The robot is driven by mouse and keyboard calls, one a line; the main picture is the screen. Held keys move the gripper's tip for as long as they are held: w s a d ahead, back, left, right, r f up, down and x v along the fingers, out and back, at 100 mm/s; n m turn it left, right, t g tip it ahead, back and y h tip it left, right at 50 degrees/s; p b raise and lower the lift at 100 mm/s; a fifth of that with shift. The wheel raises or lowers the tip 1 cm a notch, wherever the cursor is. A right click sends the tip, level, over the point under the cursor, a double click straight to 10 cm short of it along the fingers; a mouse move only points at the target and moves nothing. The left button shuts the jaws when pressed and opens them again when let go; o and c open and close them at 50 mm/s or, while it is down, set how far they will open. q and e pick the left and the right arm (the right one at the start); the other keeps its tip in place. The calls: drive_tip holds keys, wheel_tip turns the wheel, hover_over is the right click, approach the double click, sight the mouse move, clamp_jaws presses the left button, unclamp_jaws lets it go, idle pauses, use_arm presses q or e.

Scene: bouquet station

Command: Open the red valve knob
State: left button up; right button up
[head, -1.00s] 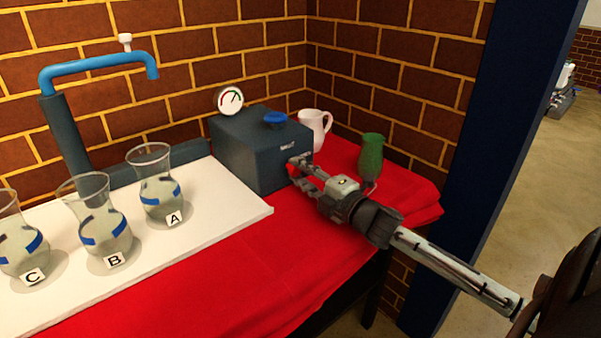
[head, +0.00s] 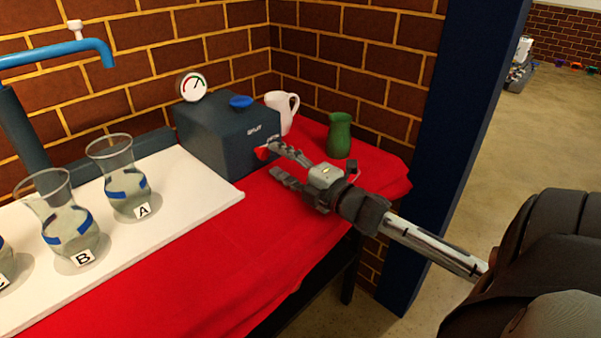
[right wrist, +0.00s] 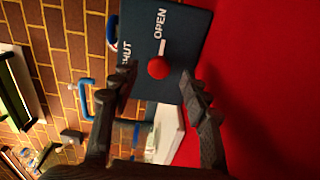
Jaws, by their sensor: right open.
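The red valve knob (head: 262,153) sits on the front face of the dark blue-grey box (head: 215,143), partly hidden behind my right gripper's upper finger in the head view. My right gripper (head: 275,163) is open and empty just in front of the box. In the right wrist view its fingers (right wrist: 157,80) lie to either side of the knob, apart from it. My left gripper is not in view.
A round gauge (head: 191,87) and a blue knob (head: 241,102) are on top of the box. A white pitcher (head: 284,111) and a green vase (head: 340,136) stand behind the gripper. Glass vases A (head: 124,178) and B (head: 67,222) stand on the white board (head: 190,190).

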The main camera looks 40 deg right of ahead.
drive_tip(key=s, duration=0.8)
drive_tip(key=shift+s+d, duration=0.15)
drive_tip(key=shift+d, duration=0.2)
